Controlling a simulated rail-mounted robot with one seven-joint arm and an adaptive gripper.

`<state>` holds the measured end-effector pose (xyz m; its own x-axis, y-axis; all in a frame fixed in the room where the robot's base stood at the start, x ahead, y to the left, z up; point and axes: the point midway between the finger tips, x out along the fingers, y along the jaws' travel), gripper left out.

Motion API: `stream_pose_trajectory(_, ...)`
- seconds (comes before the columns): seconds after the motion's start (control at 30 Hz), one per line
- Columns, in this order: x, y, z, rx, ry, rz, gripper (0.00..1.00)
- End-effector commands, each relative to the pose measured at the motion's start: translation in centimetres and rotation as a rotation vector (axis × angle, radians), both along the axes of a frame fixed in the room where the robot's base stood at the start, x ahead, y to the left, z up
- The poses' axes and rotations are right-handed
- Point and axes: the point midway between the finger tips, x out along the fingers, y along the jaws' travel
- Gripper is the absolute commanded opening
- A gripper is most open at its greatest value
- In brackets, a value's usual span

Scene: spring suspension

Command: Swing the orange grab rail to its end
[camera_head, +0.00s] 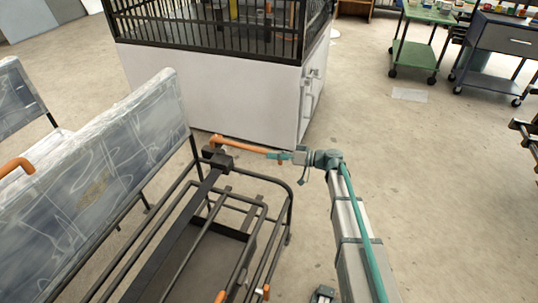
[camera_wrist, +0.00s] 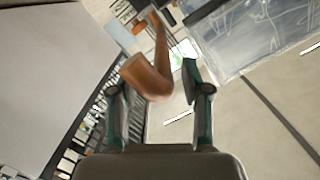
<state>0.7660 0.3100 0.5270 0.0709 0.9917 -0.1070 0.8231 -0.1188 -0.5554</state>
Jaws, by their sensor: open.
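The orange grab rail (camera_head: 243,146) is a bent bar that reaches right from a dark pivot block (camera_head: 219,160) at the corner of the black tubular frame (camera_head: 290,205). My gripper (camera_head: 279,155) is at the rail's outer right end. In the wrist view the rail (camera_wrist: 150,76) comes in from the top, and its bent end lies between the two spread green fingers of my gripper (camera_wrist: 154,90). The fingers look open, with a gap beside the rail. Whether either finger touches it cannot be told.
A worn grey seat back (camera_head: 105,165) stands left of the rail. A white cabinet with black bars (camera_head: 215,88) stands just behind it. Another orange handle (camera_head: 17,166) is at far left. A green cart (camera_head: 420,50) is at back right. Bare floor (camera_head: 440,190) lies to the right.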

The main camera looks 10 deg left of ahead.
Motion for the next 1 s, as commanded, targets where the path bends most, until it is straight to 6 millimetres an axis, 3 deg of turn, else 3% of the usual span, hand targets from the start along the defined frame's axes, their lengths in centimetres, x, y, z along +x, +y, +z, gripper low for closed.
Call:
stream_pose_trajectory(0.2, -0.3, -4.5, 0.5, 0.001, 0.000, -0.003, 0.47)
stream_pose_trajectory(0.43, -0.6, -7.9, 0.8, -0.001, 0.000, -0.001, 0.47)
stream_pose_trajectory(0.63, -0.7, -9.0, 0.9, -0.001, 0.000, 0.001, 0.47)
stream_pose_trajectory(1.0, -0.7, -9.1, 0.9, -0.001, 0.000, 0.001, 0.47)
